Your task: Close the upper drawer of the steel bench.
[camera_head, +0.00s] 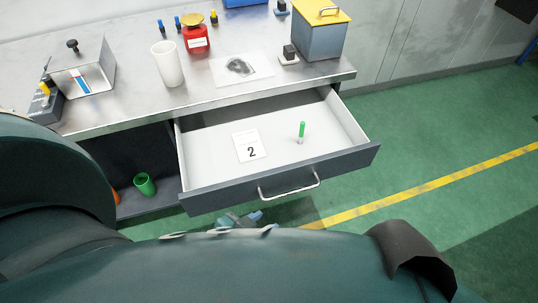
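The upper drawer (210,149) of the steel bench (125,112) is pulled out well past the bench's front edge. Its dark front panel (225,192) carries a silver bar handle (289,188). Inside lie a white card marked 2 (249,146) and a small green-topped item (301,131). My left gripper (241,220) shows only in part, small and grey-blue, below the drawer front and left of the handle. It looks apart from the handle. My own body hides much of it, so its fingers are unclear. My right gripper is not in view.
On the bench top stand a white cup (167,64), a red jar (196,39), a yellow-lidded grey box (319,38) and a metal box (91,72). A green cup (145,184) sits in the open space left of the drawer. Green floor at right is clear.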

